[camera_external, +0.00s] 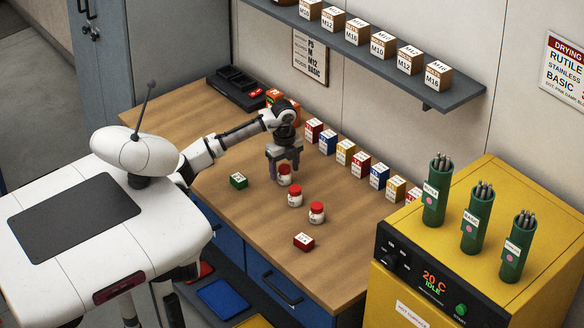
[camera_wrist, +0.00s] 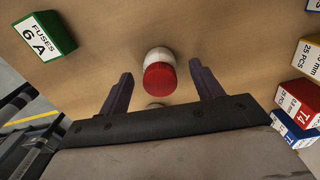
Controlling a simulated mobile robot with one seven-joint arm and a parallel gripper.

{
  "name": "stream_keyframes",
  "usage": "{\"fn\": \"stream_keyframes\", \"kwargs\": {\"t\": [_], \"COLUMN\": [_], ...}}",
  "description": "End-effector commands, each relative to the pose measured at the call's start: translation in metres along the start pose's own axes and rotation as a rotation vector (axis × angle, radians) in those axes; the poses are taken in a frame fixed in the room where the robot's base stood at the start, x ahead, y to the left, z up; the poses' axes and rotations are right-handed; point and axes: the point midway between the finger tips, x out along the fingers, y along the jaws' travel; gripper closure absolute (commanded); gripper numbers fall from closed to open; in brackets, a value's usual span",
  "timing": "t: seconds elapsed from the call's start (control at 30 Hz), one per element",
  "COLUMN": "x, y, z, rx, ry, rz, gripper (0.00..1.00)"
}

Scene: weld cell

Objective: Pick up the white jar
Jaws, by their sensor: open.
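Three white jars with red lids stand on the wooden workbench (camera_external: 250,215). The far jar (camera_external: 284,180) is directly below my gripper (camera_external: 284,167). The middle jar (camera_external: 295,200) and the near jar (camera_external: 316,217) stand apart from it, toward the front right. In the wrist view, one white jar (camera_wrist: 158,56) shows its red lid between the two spread fingers of my gripper (camera_wrist: 162,72), with a gap on each side. A pale sliver below it is mostly hidden by the gripper body. My gripper is open and empty.
A green fuse box (camera_external: 238,180) lies left of the jars; it shows in the wrist view (camera_wrist: 44,35). A red box (camera_external: 303,241) lies at the front. A row of small boxes (camera_external: 345,152) lines the back. A yellow oven (camera_external: 480,250) stands at right.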

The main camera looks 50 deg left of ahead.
Motion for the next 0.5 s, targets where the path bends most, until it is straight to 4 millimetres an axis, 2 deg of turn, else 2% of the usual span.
{"fn": "stream_keyframes", "kwargs": {"t": [0.27, 0.5], "x": [0.006, 0.0056], "y": [0.0001, 0.0], "z": [-0.0001, -0.0001], "rx": [-0.001, -0.001], "ry": [0.001, 0.001], "rz": [-0.001, -0.001], "gripper": [0.35, 0.64]}}
